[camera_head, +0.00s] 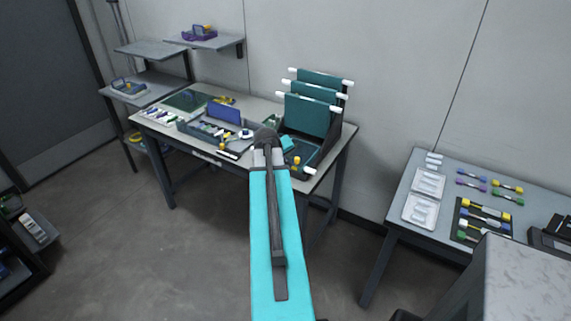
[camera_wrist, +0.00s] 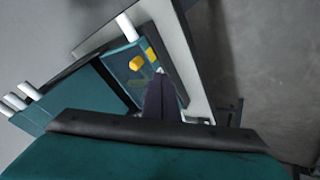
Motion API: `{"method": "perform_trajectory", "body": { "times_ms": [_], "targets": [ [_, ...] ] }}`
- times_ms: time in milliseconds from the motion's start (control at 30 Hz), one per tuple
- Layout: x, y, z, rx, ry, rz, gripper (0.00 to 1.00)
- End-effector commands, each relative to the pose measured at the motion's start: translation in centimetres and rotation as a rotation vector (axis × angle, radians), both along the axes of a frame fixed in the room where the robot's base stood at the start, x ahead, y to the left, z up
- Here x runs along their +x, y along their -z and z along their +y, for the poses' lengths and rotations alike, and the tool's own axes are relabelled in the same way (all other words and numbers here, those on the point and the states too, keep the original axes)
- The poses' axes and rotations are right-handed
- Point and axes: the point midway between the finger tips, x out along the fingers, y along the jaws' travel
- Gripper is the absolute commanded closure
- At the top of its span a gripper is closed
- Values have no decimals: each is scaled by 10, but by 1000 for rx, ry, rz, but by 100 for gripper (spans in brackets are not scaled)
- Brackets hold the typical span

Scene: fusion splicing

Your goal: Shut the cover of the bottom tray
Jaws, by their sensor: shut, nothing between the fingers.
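The bottom tray (camera_head: 311,153) sits at the right end of the long table, with teal lining and small yellow parts inside. Its cover (camera_head: 306,116) seems to be the front, lowest teal panel, standing upright and open at the back. In the wrist view the tray's teal inside (camera_wrist: 118,66) shows near the fingers, and teal panels (camera_wrist: 72,103) stand to the left. My gripper (camera_wrist: 161,90) is shut and empty, with its tips close to the tray's edge; contact cannot be told. In the head view my arm partly hides the tray's left side.
Two more teal covers (camera_head: 323,78) stand upright behind the front one, with white knobs on their sides. A blue-lidded box (camera_head: 224,112) and small tools lie left on the table. A second table (camera_head: 410,180) with white trays is at right. Floor between is clear.

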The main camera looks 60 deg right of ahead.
Motion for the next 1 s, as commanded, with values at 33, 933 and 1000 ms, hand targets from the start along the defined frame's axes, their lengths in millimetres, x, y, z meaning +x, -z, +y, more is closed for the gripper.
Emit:
{"method": "perform_trajectory", "body": {
  "times_ms": [33,933,1000],
  "targets": [
    [-1,-3,5,-1,0,-1,100],
    [-10,-56,42,2,1,0,100],
    [-10,-56,41,2,1,0,100]
  ]
}}
